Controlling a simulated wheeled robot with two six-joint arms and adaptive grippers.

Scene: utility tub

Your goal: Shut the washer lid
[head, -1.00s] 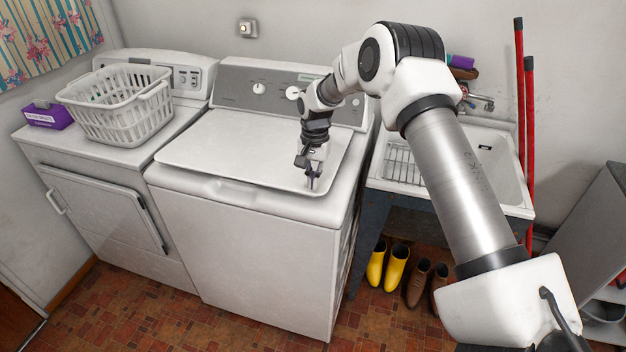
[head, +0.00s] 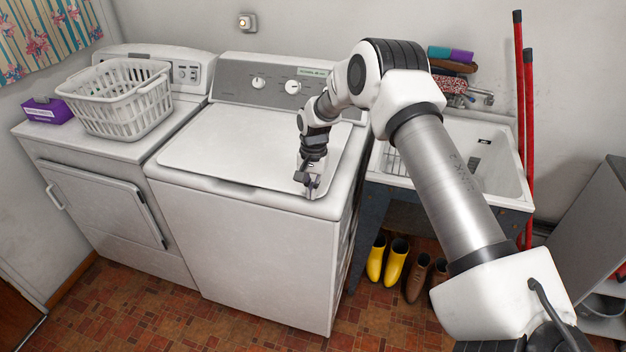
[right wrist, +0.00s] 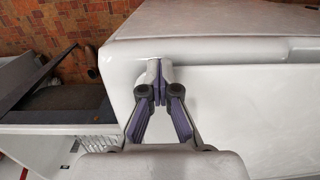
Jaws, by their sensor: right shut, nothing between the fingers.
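The white washer (head: 255,250) stands in the middle of the head view. Its lid (head: 240,148) lies flat in the top, level with the surrounding rim, with a small dark handle recess at its front edge. My right gripper (head: 309,190) is shut and empty, pointing down at the lid's front right corner. In the right wrist view the closed fingers (right wrist: 160,80) are at the lid's edge (right wrist: 245,90), by the washer's rounded corner. They look to be touching or very close to the surface; I cannot tell which. My left gripper is not in view.
A dryer (head: 110,215) stands left of the washer, with a white laundry basket (head: 120,100) and a purple box (head: 48,110) on it. A utility sink (head: 490,170) is to the right.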

